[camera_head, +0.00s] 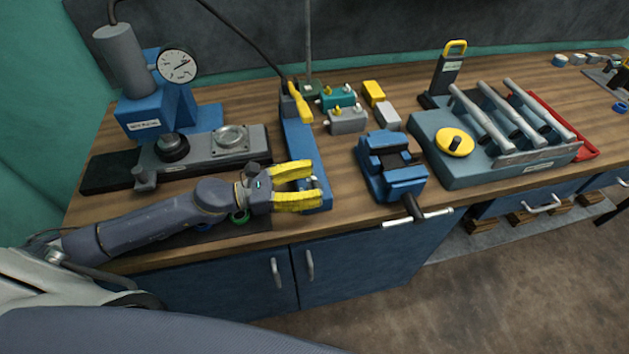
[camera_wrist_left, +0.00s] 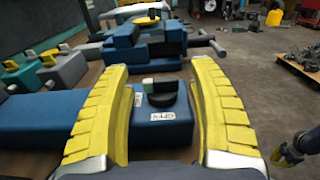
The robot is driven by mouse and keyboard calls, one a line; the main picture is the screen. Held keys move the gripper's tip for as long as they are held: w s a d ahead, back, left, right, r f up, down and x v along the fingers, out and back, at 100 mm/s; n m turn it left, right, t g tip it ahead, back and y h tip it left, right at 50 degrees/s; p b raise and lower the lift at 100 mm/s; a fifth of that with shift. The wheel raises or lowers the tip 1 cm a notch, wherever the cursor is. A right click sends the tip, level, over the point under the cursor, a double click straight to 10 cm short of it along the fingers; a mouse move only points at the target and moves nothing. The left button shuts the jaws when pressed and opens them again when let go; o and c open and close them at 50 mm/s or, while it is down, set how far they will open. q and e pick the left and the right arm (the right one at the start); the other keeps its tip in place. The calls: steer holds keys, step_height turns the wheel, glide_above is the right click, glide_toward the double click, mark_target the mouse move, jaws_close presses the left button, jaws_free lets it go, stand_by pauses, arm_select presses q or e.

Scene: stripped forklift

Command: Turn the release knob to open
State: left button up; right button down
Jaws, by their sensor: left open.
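A black round knob (camera_wrist_left: 162,98) with a pale and green piece on its far left sits on the near end of a blue bar-shaped fixture (camera_wrist_left: 40,122), above a small white label. My left gripper (camera_head: 314,184) is open over the fixture's near end. In the left wrist view its yellow fingers (camera_wrist_left: 160,68) stand on either side of the knob, with visible gaps.
A blue vise (camera_head: 393,165) stands right of the fixture. Further right is a grey-blue block with a yellow disc knob (camera_head: 455,142) and several rods. A dial-gauge press (camera_head: 150,105) stands at the left. The bench's front edge is close to my left gripper.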

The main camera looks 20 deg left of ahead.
arm_select(q)
steer(key=shift+w+d, duration=0.2)
steer(key=shift+d, duration=0.15)
steer(key=shift+o, duration=0.2)
steer(key=c, duration=1.2)
